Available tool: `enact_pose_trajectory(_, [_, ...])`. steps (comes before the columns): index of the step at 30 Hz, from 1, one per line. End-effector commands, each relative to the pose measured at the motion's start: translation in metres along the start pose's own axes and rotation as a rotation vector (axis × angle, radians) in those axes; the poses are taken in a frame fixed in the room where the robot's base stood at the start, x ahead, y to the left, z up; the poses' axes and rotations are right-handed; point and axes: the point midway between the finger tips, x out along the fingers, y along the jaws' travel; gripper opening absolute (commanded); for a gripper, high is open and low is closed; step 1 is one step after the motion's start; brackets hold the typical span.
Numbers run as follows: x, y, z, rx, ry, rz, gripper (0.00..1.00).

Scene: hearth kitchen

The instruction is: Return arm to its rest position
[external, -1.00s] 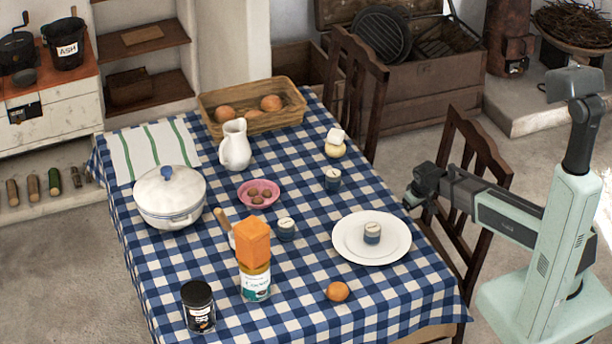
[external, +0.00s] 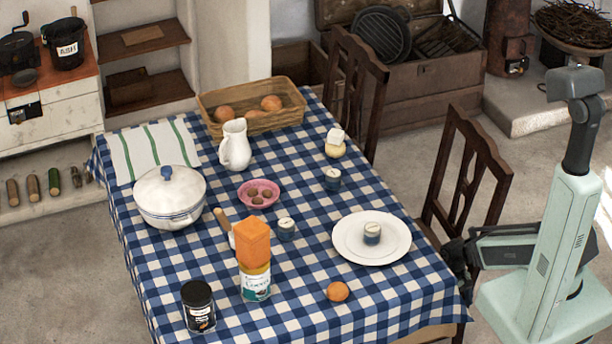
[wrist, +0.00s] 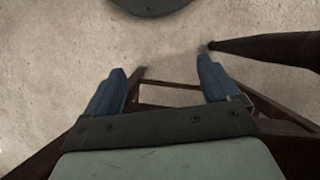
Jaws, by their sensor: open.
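My gripper (external: 462,270) is beside the right edge of the table, near the wooden chair, with my arm folded in close to my column. In the wrist view my gripper (wrist: 165,85) shows two blue-grey fingers spread wide apart with nothing between them. Below the fingers are the floor and dark wooden chair parts. In the external view the fingertips are small and dark, so their detail is hard to see.
The table with its blue checked cloth (external: 300,290) stands left of my gripper. A white plate (external: 350,245) with a small jar (external: 372,234) is near that edge. A wooden chair (external: 470,160) stands close behind my arm. An onion (external: 337,291) lies near the front.

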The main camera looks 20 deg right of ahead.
Motion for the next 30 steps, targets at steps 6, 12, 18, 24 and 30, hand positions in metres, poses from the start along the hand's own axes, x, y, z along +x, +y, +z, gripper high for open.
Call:
enact_pose_trajectory(6, [0.036, 0.023, 0.038, 0.064, -0.074, -0.025, 0.89])
enact_pose_trajectory(12, [0.070, 0.039, 0.083, 0.127, -0.152, -0.057, 0.89])
enact_pose_trajectory(18, [0.092, 0.045, 0.114, 0.169, -0.205, -0.083, 0.89])
enact_pose_trajectory(24, [0.094, 0.046, 0.118, 0.173, -0.211, -0.086, 0.89])
enact_pose_trajectory(30, [0.094, 0.046, 0.118, 0.173, -0.211, -0.086, 0.89])
